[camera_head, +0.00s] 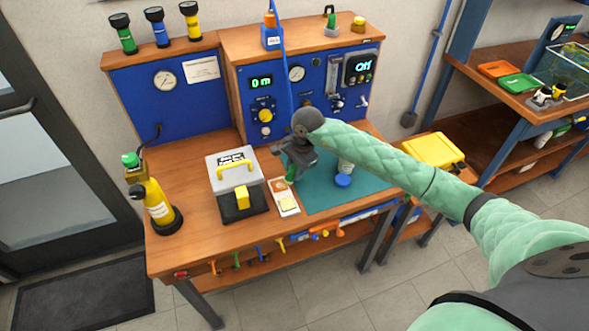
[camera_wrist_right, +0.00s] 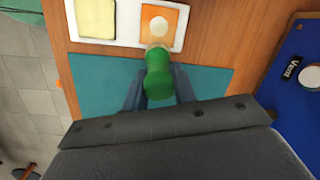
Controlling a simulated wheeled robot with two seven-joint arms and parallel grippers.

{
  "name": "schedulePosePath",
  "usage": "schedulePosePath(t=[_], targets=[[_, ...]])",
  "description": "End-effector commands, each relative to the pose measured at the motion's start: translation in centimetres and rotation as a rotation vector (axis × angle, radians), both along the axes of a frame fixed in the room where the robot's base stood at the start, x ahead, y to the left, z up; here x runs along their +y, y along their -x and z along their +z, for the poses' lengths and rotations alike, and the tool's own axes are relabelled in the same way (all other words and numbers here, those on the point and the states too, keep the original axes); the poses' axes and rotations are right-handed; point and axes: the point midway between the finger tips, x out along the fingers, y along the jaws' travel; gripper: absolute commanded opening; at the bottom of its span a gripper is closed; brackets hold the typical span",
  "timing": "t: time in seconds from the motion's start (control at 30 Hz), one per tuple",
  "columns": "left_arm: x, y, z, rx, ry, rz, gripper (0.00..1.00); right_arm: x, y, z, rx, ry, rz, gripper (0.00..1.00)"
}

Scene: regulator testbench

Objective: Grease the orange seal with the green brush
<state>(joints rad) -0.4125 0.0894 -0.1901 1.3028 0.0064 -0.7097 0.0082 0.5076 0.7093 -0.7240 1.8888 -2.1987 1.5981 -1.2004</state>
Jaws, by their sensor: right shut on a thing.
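My right gripper (camera_head: 297,160) is over the bench at the left edge of the teal mat. In the right wrist view its fingers (camera_wrist_right: 160,92) are shut on the green brush (camera_wrist_right: 158,76). The brush's pale tip points at the near edge of an orange square with a white round centre (camera_wrist_right: 160,22), which looks like the orange seal. I cannot tell whether the tip touches it. The orange square lies in a white tray (camera_wrist_right: 130,38) beside a yellow square (camera_wrist_right: 97,18). In the head view the tray (camera_head: 291,211) lies left of the mat. My left gripper is out of view.
A grey and black box with a yellow handle (camera_head: 236,185) stands just left of the tray. A yellow bottle (camera_head: 157,205) is at the left. The blue panel (camera_head: 265,95) rises behind.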

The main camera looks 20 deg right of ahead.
Motion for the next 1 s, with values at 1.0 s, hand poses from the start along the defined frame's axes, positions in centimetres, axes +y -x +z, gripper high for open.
schedulePosePath(t=[1.0], targets=[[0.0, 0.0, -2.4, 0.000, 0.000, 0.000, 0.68, 3.6, 0.4, -0.6, 0.005, -0.005, 0.005, 0.00]])
